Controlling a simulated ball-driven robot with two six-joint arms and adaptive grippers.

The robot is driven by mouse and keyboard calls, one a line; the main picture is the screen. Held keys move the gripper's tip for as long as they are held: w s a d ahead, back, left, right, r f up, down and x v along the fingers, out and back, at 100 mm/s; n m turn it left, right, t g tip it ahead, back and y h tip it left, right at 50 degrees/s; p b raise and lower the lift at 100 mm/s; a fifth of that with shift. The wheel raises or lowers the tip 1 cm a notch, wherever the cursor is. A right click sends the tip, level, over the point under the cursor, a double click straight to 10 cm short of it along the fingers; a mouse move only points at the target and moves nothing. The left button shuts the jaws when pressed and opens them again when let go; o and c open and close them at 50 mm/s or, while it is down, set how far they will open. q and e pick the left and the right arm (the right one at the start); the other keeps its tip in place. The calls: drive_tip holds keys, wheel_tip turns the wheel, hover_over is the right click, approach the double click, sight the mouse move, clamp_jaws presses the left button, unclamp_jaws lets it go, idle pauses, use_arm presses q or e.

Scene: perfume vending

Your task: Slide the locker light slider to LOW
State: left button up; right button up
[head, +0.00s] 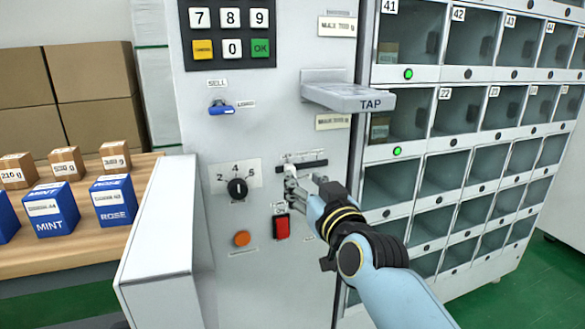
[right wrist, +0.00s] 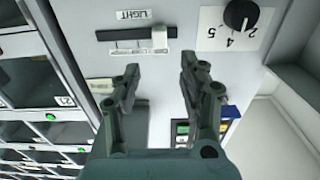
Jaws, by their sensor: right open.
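The light slider is a dark horizontal slot (head: 302,166) on the grey machine front, with small labels around it. In the right wrist view its pale knob (right wrist: 160,38) sits at the right end of the slot, the dial side, under the LIGHT label (right wrist: 133,14). The LOW mark cannot be read. My right gripper (head: 303,184) is open in front of the panel by the slider and partly hides it. In the right wrist view its fingers (right wrist: 160,66) are apart and empty, with the knob between them in the picture; contact does not show. My left gripper is not in view.
A numbered dial (head: 237,188) is left of the slider. A red switch (head: 281,227) and an orange button (head: 242,238) are below. A TAP shelf (head: 348,97) juts out above. Lockers (head: 465,110) stand right; a wooden table (head: 85,240) with boxes stands left.

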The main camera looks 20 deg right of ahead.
sight(292, 168)
drive_tip(key=w, duration=0.7)
drive_tip(key=shift+w+a, duration=0.15)
drive_tip(key=shift+w, duration=0.1)
clamp_jaws()
